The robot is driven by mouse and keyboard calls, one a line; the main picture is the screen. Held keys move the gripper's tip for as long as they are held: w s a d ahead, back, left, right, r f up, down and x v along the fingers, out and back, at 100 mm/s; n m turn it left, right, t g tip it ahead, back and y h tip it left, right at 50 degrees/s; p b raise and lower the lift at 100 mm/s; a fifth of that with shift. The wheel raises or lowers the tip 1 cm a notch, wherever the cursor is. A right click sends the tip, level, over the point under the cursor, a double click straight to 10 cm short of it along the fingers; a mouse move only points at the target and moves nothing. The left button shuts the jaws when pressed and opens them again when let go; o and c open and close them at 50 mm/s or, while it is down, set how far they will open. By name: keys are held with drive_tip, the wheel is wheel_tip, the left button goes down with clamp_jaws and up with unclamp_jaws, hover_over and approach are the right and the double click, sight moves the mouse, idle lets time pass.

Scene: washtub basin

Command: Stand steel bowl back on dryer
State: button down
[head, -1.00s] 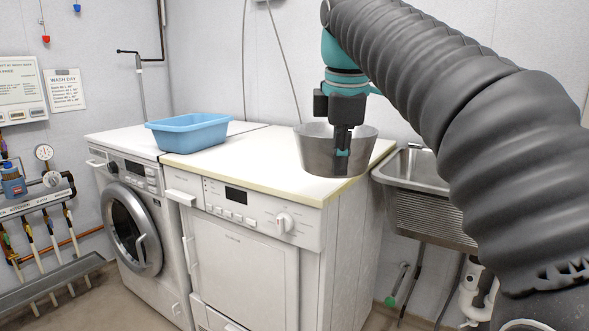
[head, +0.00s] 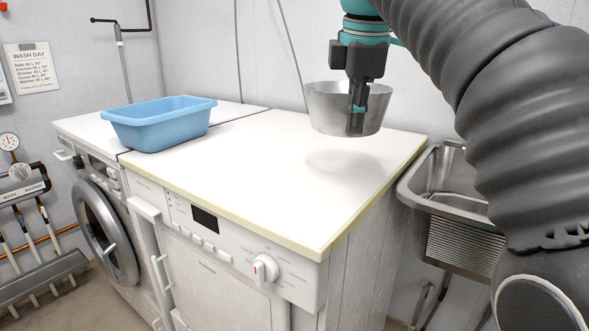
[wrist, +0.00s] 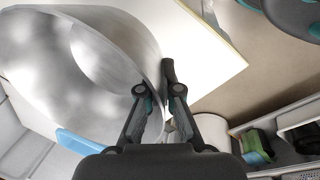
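The steel bowl (head: 327,110) is a grey, wide-mouthed vessel, roughly upright above the back right part of the white dryer top (head: 255,170). A soft shadow on the top below it suggests a gap. My gripper (head: 357,122) points down at the bowl's near side, shut on its wall. In the wrist view the bowl (wrist: 45,75) fills the upper left, and my gripper's fingers (wrist: 162,92) pinch its rim. The dryer's front, with display and knob, faces me. The bowl's underside and the finger inside it are partly hidden.
A blue plastic tub (head: 160,125) stands on the left, around where the washer (head: 95,130) meets the dryer. A steel sink (head: 445,185) adjoins the dryer's right side. The wall is close behind. The middle and front of the dryer top are clear.

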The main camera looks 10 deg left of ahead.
drive_tip(key=shift+w+a, duration=0.15)
drive_tip(key=shift+w, duration=0.15)
hover_over(284, 199)
drive_tip(key=f, duration=0.6)
drive_tip(key=shift+s+f, duration=0.35)
drive_tip(key=shift+f, duration=0.05)
drive_tip(key=shift+s+b+x, duration=0.2)
drive_tip(key=shift+b+x, duration=0.05)
drive_tip(key=shift+x, duration=0.75)
drive_tip(key=shift+s+b+x, duration=0.2)
drive_tip(key=shift+s+x, duration=0.05)
drive_tip(key=shift+x, duration=0.75)
drive_tip(key=shift+d+f, duration=0.2)
drive_tip(key=shift+f, duration=0.05)
drive_tip(key=c, duration=1.3)
unclamp_jaws()
drive_tip(key=p+v, duration=0.1)
drive_tip(key=v, duration=1.1)
drive_tip(key=shift+r, duration=0.15)
